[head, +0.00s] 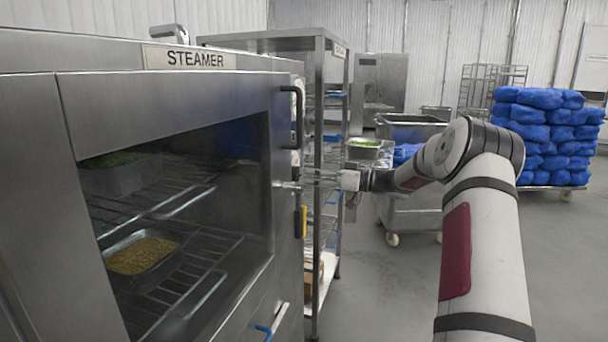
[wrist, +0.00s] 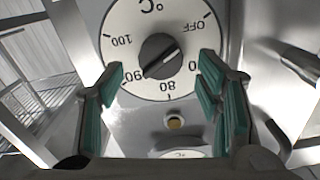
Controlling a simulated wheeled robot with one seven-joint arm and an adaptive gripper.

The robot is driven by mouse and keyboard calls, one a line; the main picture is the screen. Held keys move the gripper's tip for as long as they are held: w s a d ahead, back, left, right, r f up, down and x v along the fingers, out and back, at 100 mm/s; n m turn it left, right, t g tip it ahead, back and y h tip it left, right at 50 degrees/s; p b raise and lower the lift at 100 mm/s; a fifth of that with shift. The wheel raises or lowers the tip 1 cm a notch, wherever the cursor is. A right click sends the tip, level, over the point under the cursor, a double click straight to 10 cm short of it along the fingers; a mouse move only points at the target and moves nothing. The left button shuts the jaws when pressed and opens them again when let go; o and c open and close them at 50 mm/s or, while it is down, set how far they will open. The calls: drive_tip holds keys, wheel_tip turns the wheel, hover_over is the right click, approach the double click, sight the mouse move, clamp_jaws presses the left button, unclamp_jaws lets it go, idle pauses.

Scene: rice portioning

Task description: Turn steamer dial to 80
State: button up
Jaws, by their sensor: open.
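The steamer (head: 115,95) stands at the left in the head view, its controls on the right side panel nearly edge-on. In the wrist view its white dial (wrist: 128,45) carries a black knob (wrist: 158,55), with OFF, 0, 80, 90 and 100 readable and the picture upside down. A pale line on the knob points to the upper right, between 0 and OFF. My gripper (wrist: 160,72), also in the head view (head: 292,184), is open, its green-padded fingers left and right of the knob and apart from it. Contact with the panel cannot be told.
A steel rack (head: 318,150) stands behind the steamer. A steel cart (head: 408,128) and stacked blue bags (head: 545,130) are farther back. Floor at the right is clear.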

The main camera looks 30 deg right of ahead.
drive_tip(key=shift+x, duration=1.35)
drive_tip(key=shift+c, duration=0.3)
drive_tip(key=c, duration=1.1)
drive_tip(key=shift+m, duration=0.3)
drive_tip(key=m+p, duration=0.1)
drive_tip(key=m, duration=0.6)
drive_tip(key=m+p, duration=0.1)
drive_tip(key=m, duration=0.7)
drive_tip(key=m+p, duration=0.1)
drive_tip(key=m, duration=0.7)
drive_tip(key=shift+d+f+p, duration=0.1)
drive_tip(key=shift+f+p, duration=0.2)
